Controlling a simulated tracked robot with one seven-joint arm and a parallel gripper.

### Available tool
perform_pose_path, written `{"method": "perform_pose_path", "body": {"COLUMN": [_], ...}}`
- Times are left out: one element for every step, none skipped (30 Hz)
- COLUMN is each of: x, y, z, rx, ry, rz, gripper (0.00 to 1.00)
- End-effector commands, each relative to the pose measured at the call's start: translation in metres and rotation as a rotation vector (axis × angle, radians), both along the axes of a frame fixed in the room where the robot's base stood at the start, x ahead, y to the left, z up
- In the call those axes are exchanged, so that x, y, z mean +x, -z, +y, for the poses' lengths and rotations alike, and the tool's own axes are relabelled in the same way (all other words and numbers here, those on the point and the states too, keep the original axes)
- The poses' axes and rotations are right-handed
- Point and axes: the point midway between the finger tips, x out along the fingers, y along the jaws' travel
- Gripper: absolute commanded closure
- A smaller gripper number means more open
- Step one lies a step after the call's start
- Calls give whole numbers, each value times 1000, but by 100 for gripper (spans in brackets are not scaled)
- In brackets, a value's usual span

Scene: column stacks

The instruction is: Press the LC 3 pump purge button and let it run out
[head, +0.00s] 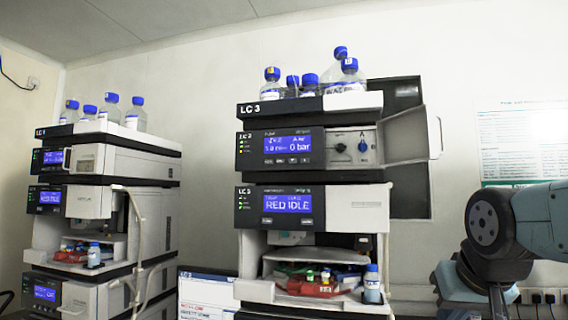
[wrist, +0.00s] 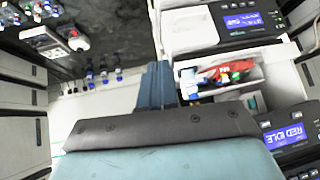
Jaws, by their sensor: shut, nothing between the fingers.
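The LC 3 stack stands in the middle of the head view. Its pump module (head: 251,148) has a blue display (head: 288,144) reading "0 bar", with the other text blurred. A row of small keys (head: 292,160) sits under the display; their labels are too small to read, so I cannot tell which is purge. The pump's front door (head: 412,137) stands open to the right, baring a dark round knob (head: 340,148). My gripper (wrist: 158,82) shows in the wrist view, shut and empty, apart from the pump keys. It is not visible in the head view.
Below the pump, a module display (head: 289,203) reads "RED IDLE". Blue-capped bottles (head: 311,84) stand on top. Another stack (head: 100,200) stands at left, a monitor (head: 205,293) between them. My arm is at the right edge. Small blue-capped bottles (wrist: 90,76) show in the wrist view.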

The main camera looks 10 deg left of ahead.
Motion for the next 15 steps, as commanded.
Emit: {"method": "perform_pose_path", "body": {"x": [16, 25, 35, 43, 50, 59, 65, 71, 79, 84, 88, 94, 98, 102, 106], "y": [-18, -29, -43, -53, -64, -78, -88, -98, -112, -122, -133, -147, -157, -167, -181], "z": [19, 29, 43, 55, 66, 82, 94, 106, 122, 135, 147, 164, 177, 190, 207], "rx": [23, 40, 65, 83, 104, 131, 151, 176, 205, 231, 257, 291, 319, 348, 386], "ry": [-20, -27, -39, -49, -57, -70, -81, -90, -105, -115, -125, -139, -150, -160, -175], "rz": [-39, -61, -93, -113, -136, -163, -184, -203, -230, -247, -265, -289, -304, -320, -340], "gripper": [100, 100, 100, 100, 100, 100, 100, 100, 100, 100, 100, 100, 100, 100, 100]}}
